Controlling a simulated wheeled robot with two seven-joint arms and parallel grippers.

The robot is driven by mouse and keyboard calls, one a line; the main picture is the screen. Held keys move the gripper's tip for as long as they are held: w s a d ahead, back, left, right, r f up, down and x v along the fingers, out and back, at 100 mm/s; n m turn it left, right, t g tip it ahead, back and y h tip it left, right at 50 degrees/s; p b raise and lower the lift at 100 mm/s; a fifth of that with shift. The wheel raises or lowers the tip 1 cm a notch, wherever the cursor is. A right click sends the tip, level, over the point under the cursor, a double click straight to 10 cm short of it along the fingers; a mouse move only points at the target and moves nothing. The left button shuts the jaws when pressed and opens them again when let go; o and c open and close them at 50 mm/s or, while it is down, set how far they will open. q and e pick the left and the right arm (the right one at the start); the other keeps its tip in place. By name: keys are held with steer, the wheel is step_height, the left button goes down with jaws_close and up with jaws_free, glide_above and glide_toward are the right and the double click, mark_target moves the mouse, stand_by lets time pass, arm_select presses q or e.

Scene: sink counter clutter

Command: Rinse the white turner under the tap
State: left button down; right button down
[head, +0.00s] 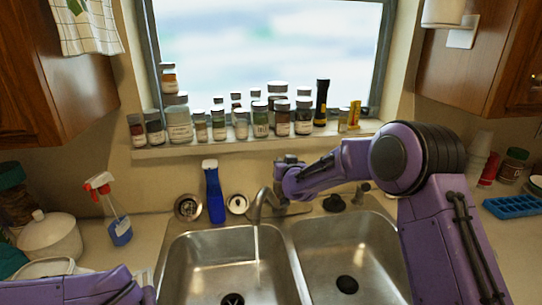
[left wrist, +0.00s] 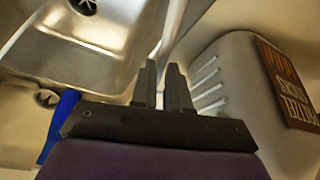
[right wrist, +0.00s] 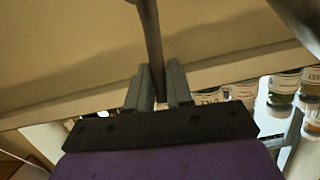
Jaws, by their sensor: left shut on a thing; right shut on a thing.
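My left gripper (left wrist: 162,80) is shut in the left wrist view. A narrow pale strip (left wrist: 172,30) extends beyond its fingertips beside the sink edge; it looks like part of the white turner, mostly hidden. In the head view only my left forearm shows, at the bottom left. My right gripper (right wrist: 160,75) is shut on a dark bar, the tap lever (right wrist: 150,35). In the head view it is at the base of the tap (head: 256,210), behind the sink. A thin, pale stream (head: 257,245) seems to fall from the spout into the left basin (head: 195,260).
The right basin (head: 360,250) is empty. A blue bottle (head: 214,195) stands behind the sink; a spray bottle (head: 117,225) and white lidded pot (head: 48,237) stand left. A grey-white container with a brown label (left wrist: 290,85) is beside my left gripper. Jars line the windowsill (head: 250,145).

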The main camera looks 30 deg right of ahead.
arm_select(q)
steer(key=shift+a+r, duration=0.1)
steer(key=shift+a, duration=0.1)
arm_select(e)
steer(key=shift+f, duration=0.2)
steer(key=c, duration=1.1)
jaws_free()
steer(key=shift+r, duration=0.1)
arm_select(q)
step_height(320, 180, down, 3)
steer(key=b, duration=0.3)
steer(key=shift+b, duration=0.3)
steer(key=shift+f, duration=0.2)
arm_select(e)
steer(key=v, duration=1.2)
steer(key=shift+r, duration=0.1)
